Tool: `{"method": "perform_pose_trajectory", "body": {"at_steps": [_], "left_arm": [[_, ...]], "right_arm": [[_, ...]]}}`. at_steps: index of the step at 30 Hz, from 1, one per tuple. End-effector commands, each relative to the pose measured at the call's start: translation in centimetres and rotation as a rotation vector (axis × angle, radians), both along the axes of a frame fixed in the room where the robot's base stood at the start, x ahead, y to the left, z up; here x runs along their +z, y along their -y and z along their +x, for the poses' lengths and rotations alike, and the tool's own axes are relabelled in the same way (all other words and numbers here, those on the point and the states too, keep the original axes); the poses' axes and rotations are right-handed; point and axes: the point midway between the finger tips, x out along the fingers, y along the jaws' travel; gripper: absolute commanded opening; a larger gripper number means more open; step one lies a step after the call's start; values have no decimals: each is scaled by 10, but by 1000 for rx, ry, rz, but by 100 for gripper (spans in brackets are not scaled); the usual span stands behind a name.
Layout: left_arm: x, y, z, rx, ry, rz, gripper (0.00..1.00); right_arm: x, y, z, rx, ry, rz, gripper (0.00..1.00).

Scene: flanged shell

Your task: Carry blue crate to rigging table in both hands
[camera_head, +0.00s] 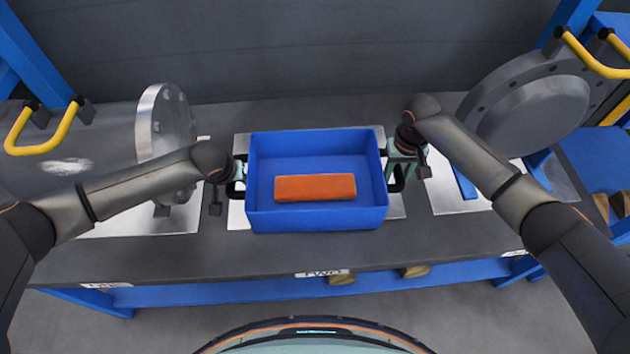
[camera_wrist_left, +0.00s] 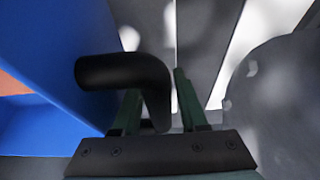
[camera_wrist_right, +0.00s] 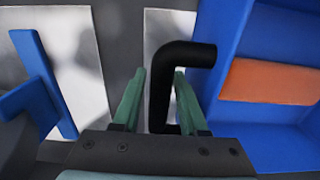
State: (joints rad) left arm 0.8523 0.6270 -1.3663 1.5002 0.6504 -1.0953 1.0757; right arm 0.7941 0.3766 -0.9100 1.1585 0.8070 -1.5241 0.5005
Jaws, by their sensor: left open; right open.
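The blue crate (camera_head: 316,219) stands on the dark bench, on a pale mat, with an orange block (camera_head: 315,187) lying inside. My left gripper (camera_head: 238,178) is at the crate's left side. In the left wrist view, its open fingers (camera_wrist_left: 155,100) stand on either side of the crate's black handle (camera_wrist_left: 110,72). My right gripper (camera_head: 396,172) is at the right side. In the right wrist view, its open fingers (camera_wrist_right: 158,98) stand on either side of the other black handle (camera_wrist_right: 185,55). Neither gripper is closed on a handle.
A grey flanged cylinder (camera_head: 110,150) lies left of the crate, close to my left arm. A large round flange (camera_head: 530,105) stands at right behind my right arm. Yellow handles (camera_head: 45,140) show at both sides. The bench's front strip (camera_head: 200,255) is clear.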

Motion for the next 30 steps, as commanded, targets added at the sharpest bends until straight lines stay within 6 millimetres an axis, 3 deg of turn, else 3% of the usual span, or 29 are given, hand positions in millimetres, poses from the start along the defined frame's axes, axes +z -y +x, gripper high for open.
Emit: {"method": "perform_pose_trajectory", "body": {"at_steps": [11, 23, 30], "left_arm": [[-4, 0, 2, -1, 1, 0, 42], [-4, 0, 2, 0, 0, 0, 0], [-4, 0, 1, 0, 0, 0, 0]], "right_arm": [[-4, 0, 0, 1, 0, 0, 42], [-4, 0, 0, 1, 0, 0, 0], [-4, 0, 0, 0, 0, 0, 0]]}}
